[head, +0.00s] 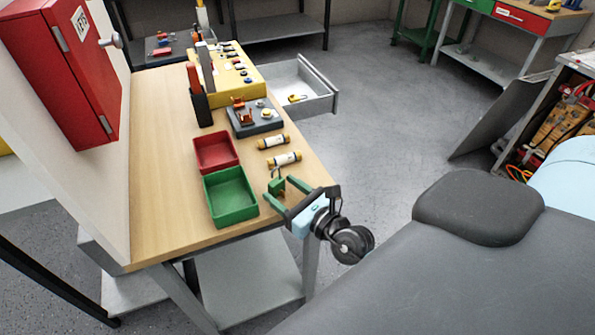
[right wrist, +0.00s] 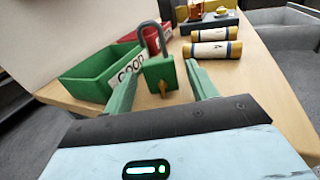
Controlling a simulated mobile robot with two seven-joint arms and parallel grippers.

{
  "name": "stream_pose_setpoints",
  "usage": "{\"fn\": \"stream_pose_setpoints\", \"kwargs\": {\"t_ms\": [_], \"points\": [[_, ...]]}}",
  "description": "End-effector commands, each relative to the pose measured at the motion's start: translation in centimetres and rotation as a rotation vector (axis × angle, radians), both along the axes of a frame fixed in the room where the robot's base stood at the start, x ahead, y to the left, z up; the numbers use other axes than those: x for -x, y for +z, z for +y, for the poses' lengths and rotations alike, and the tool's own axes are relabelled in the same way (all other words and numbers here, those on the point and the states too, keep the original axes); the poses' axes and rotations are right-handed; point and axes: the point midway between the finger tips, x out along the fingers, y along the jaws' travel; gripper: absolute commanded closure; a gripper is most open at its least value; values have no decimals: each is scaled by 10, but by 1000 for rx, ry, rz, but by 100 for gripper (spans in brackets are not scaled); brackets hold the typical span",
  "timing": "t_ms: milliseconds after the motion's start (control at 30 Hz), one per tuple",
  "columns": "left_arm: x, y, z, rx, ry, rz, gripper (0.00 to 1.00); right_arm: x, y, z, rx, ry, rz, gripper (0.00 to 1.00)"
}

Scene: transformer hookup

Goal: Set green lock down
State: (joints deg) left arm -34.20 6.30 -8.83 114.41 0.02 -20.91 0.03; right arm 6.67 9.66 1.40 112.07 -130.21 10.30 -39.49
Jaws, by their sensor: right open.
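The green lock (head: 277,186) stands upright at the bench's near right edge, its grey shackle pointing up. In the right wrist view the green lock (right wrist: 160,77) sits between my two green fingers, with a brass-coloured part low on its face. My right gripper (head: 283,190) is open around the lock, with a gap visible on both sides of it. In the right wrist view the open fingers (right wrist: 160,86) point toward the bench. The lock seems to rest on the wood, though its underside is hard to make out. My left gripper is not in view.
A green bin (head: 231,213) marked GOOD in the wrist view and a red bin (head: 197,150) lie left of the lock. Two fuse-like cylinders (head: 284,159) lie just beyond it. A grey block with parts (head: 250,126) and an open drawer (head: 318,98) are farther back.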

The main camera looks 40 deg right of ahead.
Motion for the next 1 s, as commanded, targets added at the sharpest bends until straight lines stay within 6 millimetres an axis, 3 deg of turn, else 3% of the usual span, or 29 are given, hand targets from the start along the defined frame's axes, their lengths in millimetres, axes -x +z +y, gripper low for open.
{"fn": "stream_pose_setpoints", "kwargs": {"t_ms": [167, 600, 800, 1000], "points": [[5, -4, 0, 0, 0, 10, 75, 20, -1, -3, 0, 0, 2, 43], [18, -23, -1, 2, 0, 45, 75, 97, -2, -15, 1, 1, 5, 43], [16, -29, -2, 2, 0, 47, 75, 115, -1, -18, 2, 1, 2, 43], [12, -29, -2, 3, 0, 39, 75, 119, 1, -19, 1, 0, -1, 43]]}}
